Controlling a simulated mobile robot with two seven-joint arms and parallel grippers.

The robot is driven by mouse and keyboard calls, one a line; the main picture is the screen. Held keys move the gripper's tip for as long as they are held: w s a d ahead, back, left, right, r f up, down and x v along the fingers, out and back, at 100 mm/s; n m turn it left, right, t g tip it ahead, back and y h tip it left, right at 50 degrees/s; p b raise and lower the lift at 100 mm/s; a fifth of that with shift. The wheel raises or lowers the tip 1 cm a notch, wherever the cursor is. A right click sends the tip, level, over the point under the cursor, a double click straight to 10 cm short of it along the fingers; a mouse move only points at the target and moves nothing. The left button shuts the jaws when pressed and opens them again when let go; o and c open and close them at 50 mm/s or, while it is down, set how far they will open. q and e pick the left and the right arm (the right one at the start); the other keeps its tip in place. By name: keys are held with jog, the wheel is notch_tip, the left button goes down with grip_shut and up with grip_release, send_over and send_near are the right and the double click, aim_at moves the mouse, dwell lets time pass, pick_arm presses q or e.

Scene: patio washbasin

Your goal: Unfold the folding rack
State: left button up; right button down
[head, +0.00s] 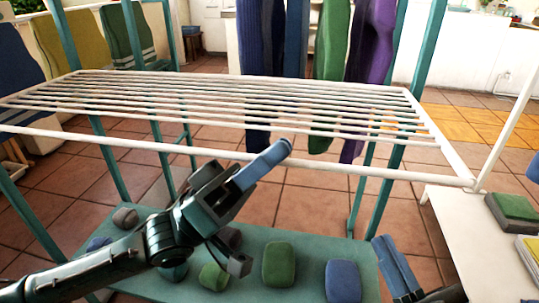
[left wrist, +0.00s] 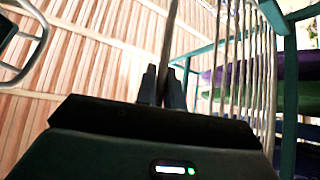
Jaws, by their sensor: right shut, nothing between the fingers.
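The folding rack (head: 410,103) is a frame of thin white bars. In the head view it lies roughly level across the middle, its white front rail (head: 370,171) nearest me. My left gripper (head: 277,154) is at the middle of that rail, its blue fingertips overlapping it. In the left wrist view the fingers (left wrist: 163,88) are close together on either side of one bar (left wrist: 170,45), and the rack's slats (left wrist: 245,60) run along the right. The exact contact is partly hidden. My right gripper (head: 395,268) is low at the right, below the rail, shut and empty.
Teal posts (head: 408,95) stand around the rack. Dark blue, green (head: 330,65) and purple cloths hang behind it. A teal shelf (head: 310,252) below holds several rounded items. A white table (head: 470,225) with folded cloths (head: 515,210) is at the right.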

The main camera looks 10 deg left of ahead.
pick_arm(q)
jog(key=shift+o, duration=0.8)
jog(key=shift+a, duration=0.1)
jog(key=shift+a+f, duration=0.15)
jog(key=p+v, duration=0.1)
jog(key=v, duration=1.1)
jog(key=shift+a+f, duration=0.2)
jog(key=shift+f, duration=0.05)
pick_arm(e)
jog(key=shift+s+a+f+m+g+h, duration=0.1)
jog(key=shift+s+f+m+g+h, duration=0.1)
jog(key=shift+f+m+h, duration=0.25)
jog(key=shift+s+a+f+m+g+h, duration=0.1)
jog(key=shift+f+m+g+h, duration=0.15)
jog(key=shift+f, duration=0.25)
pick_arm(q)
jog(key=shift+s, duration=0.1)
